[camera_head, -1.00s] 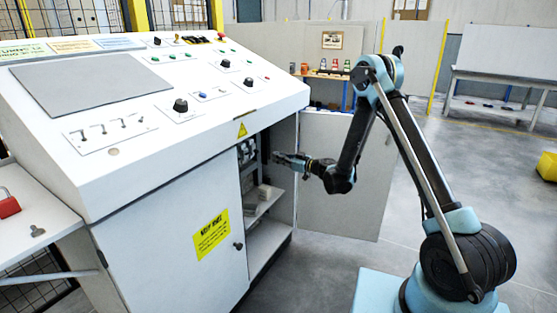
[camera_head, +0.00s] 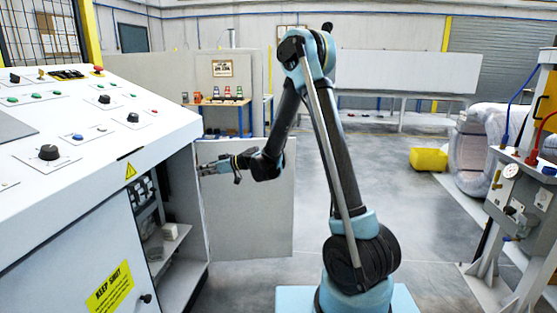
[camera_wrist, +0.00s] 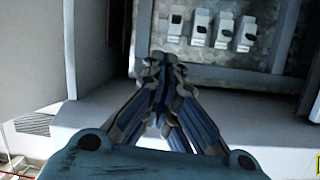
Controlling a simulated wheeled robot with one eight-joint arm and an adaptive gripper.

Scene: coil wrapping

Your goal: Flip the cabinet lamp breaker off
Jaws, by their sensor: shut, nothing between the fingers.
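The open control cabinet (camera_head: 160,212) stands at the left in the head view. Its breaker row (camera_head: 143,190) shows small and dark inside the opening, too small to tell apart there. In the wrist view several breakers with black levers on pale bodies sit in a row at the top, including the leftmost breaker (camera_wrist: 174,28) and the rightmost breaker (camera_wrist: 244,38). I cannot read their labels, so I cannot tell which is the lamp breaker. My gripper (camera_head: 201,169) is shut and empty in front of the opening. In the wrist view its fingertips (camera_wrist: 163,60) are below and left of the row, apart from the levers.
The open cabinet door (camera_head: 250,215) stands behind my gripper. A shelf (camera_head: 165,245) with a pale block (camera_head: 170,231) is below the breakers. The sloped control panel (camera_head: 85,130) overhangs the opening. The floor to the right is mostly clear, with a yellow block (camera_head: 428,159) farther back.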

